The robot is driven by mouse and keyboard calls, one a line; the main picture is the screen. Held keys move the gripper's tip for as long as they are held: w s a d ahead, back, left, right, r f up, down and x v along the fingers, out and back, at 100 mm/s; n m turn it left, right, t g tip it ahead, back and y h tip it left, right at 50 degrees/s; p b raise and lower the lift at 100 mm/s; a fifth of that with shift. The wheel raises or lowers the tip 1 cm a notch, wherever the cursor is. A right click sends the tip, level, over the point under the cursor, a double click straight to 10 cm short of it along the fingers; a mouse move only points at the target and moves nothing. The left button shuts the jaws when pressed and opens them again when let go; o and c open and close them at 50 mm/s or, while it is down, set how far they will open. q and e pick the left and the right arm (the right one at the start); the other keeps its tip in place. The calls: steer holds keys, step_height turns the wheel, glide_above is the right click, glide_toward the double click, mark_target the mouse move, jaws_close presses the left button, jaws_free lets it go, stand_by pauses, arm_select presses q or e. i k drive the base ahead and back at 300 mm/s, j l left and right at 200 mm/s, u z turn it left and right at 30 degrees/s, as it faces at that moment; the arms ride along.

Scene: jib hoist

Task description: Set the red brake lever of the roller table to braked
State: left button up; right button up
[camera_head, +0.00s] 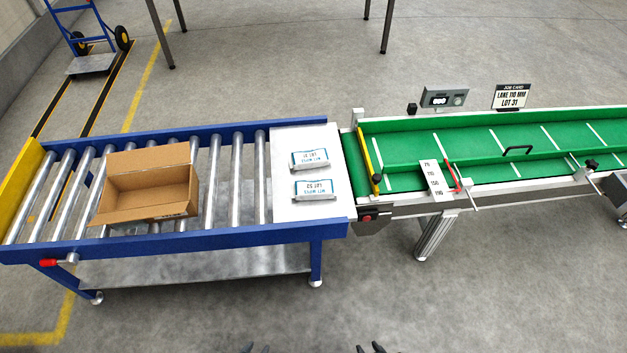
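The roller table (200,240) has a blue frame and steel rollers. Its red brake lever (48,262) sticks out to the left from a metal pivot (71,258) at the front left of the frame. The lever lies about level; no marking for its positions can be read. My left gripper (256,349) and my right gripper (370,349) show only their fingertips at the bottom edge. Each has a gap between its fingertips and nothing visible in it. Both are well away from the lever, to its right and nearer to me.
An open cardboard box (150,187) stands on the rollers. Two labelled packs (310,159) lie on the white plate (290,140). A green conveyor (480,170) adjoins on the right. A blue hand truck (90,60) stands at the back left. The floor in front is clear.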

mark_target(72, 259)
steer(key=u, duration=1.95)
